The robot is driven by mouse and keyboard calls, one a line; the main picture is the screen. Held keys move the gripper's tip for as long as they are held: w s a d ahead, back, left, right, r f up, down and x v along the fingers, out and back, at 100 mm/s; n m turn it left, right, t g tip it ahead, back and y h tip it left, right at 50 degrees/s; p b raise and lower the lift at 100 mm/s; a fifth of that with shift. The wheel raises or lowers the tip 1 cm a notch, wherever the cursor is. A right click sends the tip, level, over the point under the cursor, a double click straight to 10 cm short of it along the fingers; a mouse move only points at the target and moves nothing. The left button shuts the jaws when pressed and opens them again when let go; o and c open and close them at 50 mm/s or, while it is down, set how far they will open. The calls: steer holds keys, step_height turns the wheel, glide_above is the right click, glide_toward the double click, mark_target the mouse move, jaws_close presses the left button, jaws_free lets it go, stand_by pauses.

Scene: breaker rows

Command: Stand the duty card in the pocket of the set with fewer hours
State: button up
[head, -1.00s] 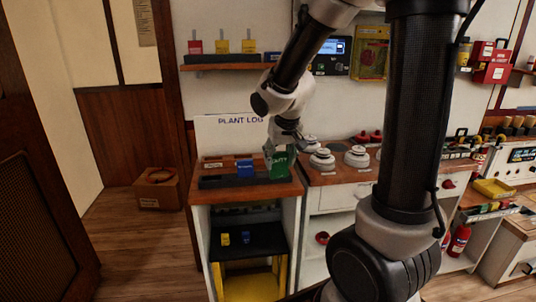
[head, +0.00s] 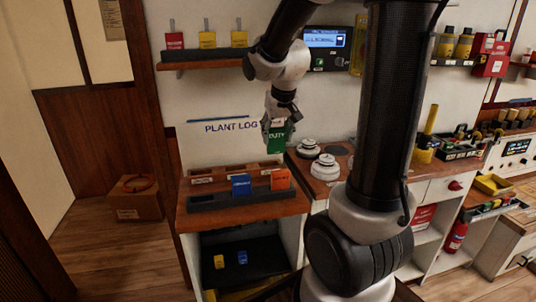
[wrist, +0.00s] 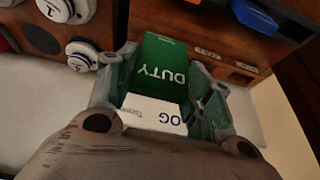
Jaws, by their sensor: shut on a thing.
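The green duty card (head: 277,141), lettered DUTY, is held in my gripper (head: 278,125) above the right end of the plant log cabinet top. In the wrist view the card (wrist: 163,66) sits between the fingers of my gripper (wrist: 160,98), which are shut on it. The card is clear of both. I cannot read any hours figures.
Round white-and-grey knobs (head: 325,166) stand on the wooden counter just right of the card. The PLANT LOG board (head: 225,135) rises behind the cabinet. A shelf (head: 205,58) with tagged cards and a lit display (head: 325,38) are above. A cardboard box (head: 135,197) is on the floor.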

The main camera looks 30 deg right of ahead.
steer(key=w+d, duration=0.3)
steer(key=w, duration=0.6)
steer(key=shift+w+a+f, duration=0.1)
steer(key=shift+f, duration=2.8)
steer(key=shift+w+a+f, duration=0.1)
steer(key=shift+f, duration=2.75)
steer(key=shift+s+f, duration=0.1)
steer(key=o, duration=1.1)
